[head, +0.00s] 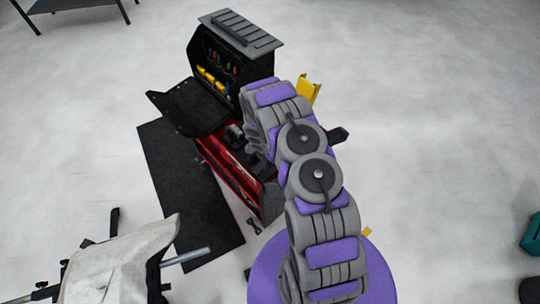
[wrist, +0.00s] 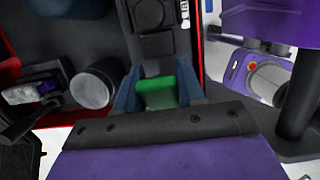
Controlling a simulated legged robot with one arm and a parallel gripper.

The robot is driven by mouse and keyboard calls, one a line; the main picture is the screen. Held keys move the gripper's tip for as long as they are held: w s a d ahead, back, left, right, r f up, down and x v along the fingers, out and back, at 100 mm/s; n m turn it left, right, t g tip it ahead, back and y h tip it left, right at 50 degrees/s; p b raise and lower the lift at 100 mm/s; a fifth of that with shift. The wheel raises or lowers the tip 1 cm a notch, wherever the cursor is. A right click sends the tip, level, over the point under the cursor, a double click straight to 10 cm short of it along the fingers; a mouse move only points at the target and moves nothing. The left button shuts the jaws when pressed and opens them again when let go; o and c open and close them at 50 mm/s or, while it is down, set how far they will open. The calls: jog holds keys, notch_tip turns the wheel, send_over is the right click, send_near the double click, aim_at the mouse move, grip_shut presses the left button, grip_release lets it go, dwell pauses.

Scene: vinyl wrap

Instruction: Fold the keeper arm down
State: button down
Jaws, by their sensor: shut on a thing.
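My gripper (wrist: 158,82) shows in the wrist view with its two blue-grey fingers pointing into the dark interior of a red-edged box. The fingers are shut on a green block-like piece (wrist: 157,95), which sits between them. I cannot tell whether this green piece belongs to the keeper arm, and no other part is clearly the keeper arm. In the head view the red toolbox (head: 238,180) stands open, and my purple and grey arm reaches over its right side. The arm hides my gripper and part of the box there.
The toolbox's raised black upper part (head: 222,62) holds several coloured tools. A black flap (head: 192,106) hangs open at its left. A dark mat (head: 170,175) lies beside it. White cloth (head: 120,268) drapes a stand at lower left. A grey cylinder (wrist: 92,90) stands left of my fingers.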

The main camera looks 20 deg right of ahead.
jog(key=shift+b+x, duration=0.3)
jog(key=shift+x, duration=0.55)
jog(key=shift+a+f, duration=0.1)
jog(key=shift+f, duration=0.05)
dwell(1.4)
jog(key=c, duration=1.1)
grip_release()
jog(key=o, duration=0.3)
jog(key=shift+a, duration=0.25)
jog(key=shift+o, duration=0.2)
